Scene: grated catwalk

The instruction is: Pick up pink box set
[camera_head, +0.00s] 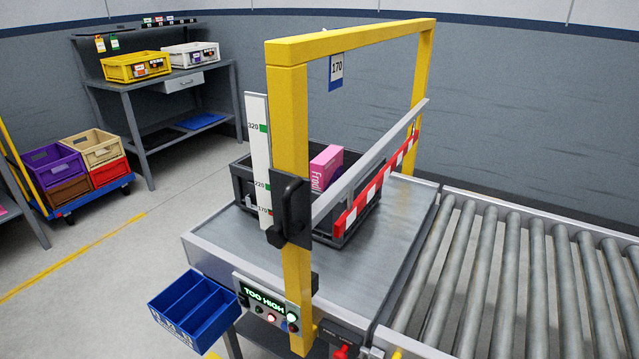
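A pink box (326,165) stands upright in a dark grey crate (243,183) and sticks up above its rim. A darker purple item shows beside it, mostly hidden. The crate sits on a grey metal table under a yellow gate frame (291,130). A grey bar and a red-and-white bar (375,190) cross in front of the crate and hide part of it. Neither of my grippers shows in the head view.
A display (263,299) reads "TOO HIGH". A blue divided bin (193,309) hangs at the table's front left. A roller conveyor (520,265) joins on the right. A bench (160,80) with yellow and white crates and a cart of coloured crates stand behind left. Floor between is clear.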

